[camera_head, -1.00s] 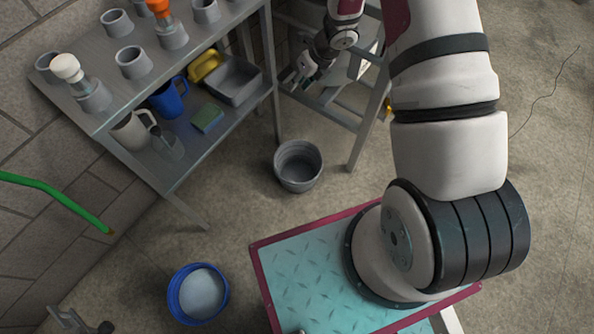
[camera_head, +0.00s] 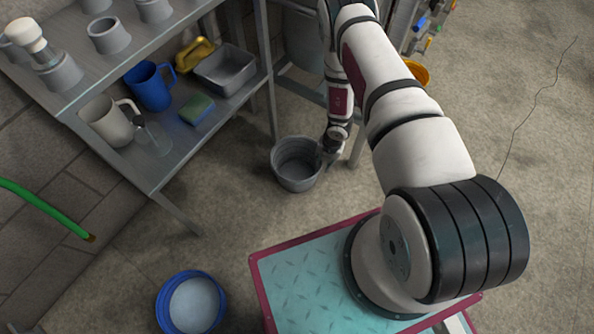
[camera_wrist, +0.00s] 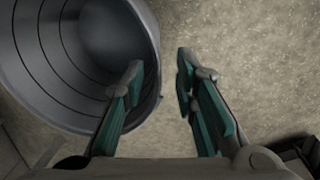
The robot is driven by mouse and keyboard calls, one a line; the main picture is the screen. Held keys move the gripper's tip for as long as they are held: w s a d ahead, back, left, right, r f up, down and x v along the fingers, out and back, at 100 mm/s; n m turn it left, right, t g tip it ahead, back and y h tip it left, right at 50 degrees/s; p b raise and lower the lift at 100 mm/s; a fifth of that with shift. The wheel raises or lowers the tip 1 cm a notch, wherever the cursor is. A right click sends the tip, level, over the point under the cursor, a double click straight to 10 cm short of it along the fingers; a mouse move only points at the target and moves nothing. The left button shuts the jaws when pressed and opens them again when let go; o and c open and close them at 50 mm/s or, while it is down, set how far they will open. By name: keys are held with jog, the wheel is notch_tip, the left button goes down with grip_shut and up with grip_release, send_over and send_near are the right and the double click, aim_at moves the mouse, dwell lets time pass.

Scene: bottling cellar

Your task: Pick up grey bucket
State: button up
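The grey bucket (camera_head: 291,180) stands upright on the floor beside the shelf's right leg. In the wrist view the bucket (camera_wrist: 40,60) fills the upper left, its mouth facing the camera. My gripper (camera_head: 326,155) is at the bucket's right rim in the head view, small and partly dark there. In the wrist view my gripper (camera_wrist: 158,80) is open, its two fingers apart. The left finger overlaps the bucket's rim and the right finger is over bare floor. The wall of the bucket lies between the fingers in the picture. I cannot tell whether either finger touches it.
A metal shelf (camera_head: 215,140) stands left of the bucket, holding a blue jug (camera_head: 152,88), a sponge (camera_head: 197,109) and a grey tub (camera_head: 225,72). A blue bucket (camera_head: 163,305) stands on the floor at the lower left. Floor is clear at the right.

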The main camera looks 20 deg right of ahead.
jog(key=f+b, duration=0.1)
jog(key=f, duration=0.1)
jog(key=f+b, duration=0.1)
jog(key=f, duration=0.2)
jog(key=a+f+b, duration=0.1)
jog(key=f+b, duration=0.1)
jog(key=f, duration=0.1)
jog(key=shift+w+a, duration=0.1)
jog(key=shift+w, duration=0.25)
jog(key=shift+r, duration=0.15)
grip_shut()
